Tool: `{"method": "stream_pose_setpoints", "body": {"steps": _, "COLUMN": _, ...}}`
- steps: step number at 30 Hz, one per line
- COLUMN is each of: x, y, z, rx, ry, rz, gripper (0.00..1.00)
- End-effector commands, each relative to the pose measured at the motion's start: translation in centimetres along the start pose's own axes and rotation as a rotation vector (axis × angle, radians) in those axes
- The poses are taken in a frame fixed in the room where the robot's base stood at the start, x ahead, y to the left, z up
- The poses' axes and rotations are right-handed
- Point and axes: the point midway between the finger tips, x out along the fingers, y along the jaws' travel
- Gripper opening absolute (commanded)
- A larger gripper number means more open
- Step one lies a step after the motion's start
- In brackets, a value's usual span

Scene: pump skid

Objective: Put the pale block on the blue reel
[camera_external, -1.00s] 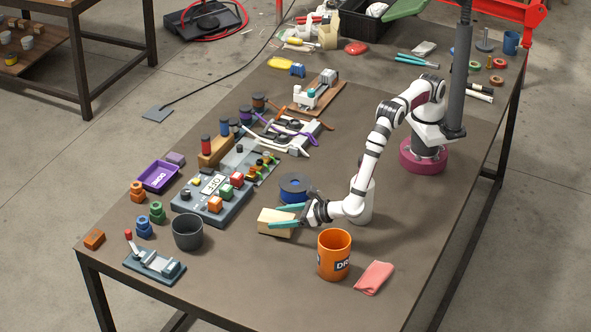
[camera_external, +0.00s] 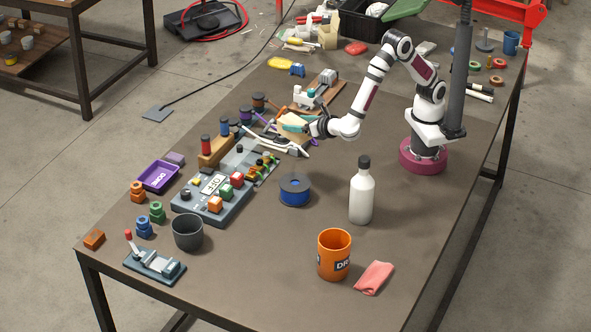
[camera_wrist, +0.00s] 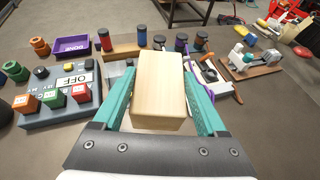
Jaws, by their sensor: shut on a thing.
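The pale block (camera_wrist: 159,95) is a plain wooden block held between the two teal fingers of my gripper (camera_wrist: 162,107) in the wrist view. In the external view my gripper (camera_external: 294,125) is shut on the block (camera_external: 291,120), raised above the table. The blue reel (camera_external: 295,190), with dark flanges, lies flat on the table, below and nearly in line with the gripper in that picture. Its top is bare. The reel is not visible in the wrist view.
A white bottle (camera_external: 361,194) stands right of the reel, with an orange bin (camera_external: 334,254) in front. A grey control box (camera_external: 212,198) is to the left. A dark cup (camera_external: 188,232) stands front left. The table around the reel is mostly clear.

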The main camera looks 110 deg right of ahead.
Motion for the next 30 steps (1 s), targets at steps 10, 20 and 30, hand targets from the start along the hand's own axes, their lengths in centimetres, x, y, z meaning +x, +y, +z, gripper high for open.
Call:
{"method": "stream_pose_setpoints", "body": {"steps": 10, "x": -1.8, "y": 2.4, "z": -4.3, "rx": 0.017, "ry": -0.004, "rz": -0.043, "gripper": 0.1}}
{"method": "stream_pose_setpoints", "body": {"steps": 20, "x": -3.5, "y": 6.6, "z": -9.7, "rx": 0.016, "ry": -0.005, "rz": -0.046, "gripper": 0.1}}
{"method": "stream_pose_setpoints", "body": {"steps": 30, "x": -2.3, "y": 6.6, "z": -12.4, "rx": 0.019, "ry": -0.004, "rz": -0.044, "gripper": 0.1}}
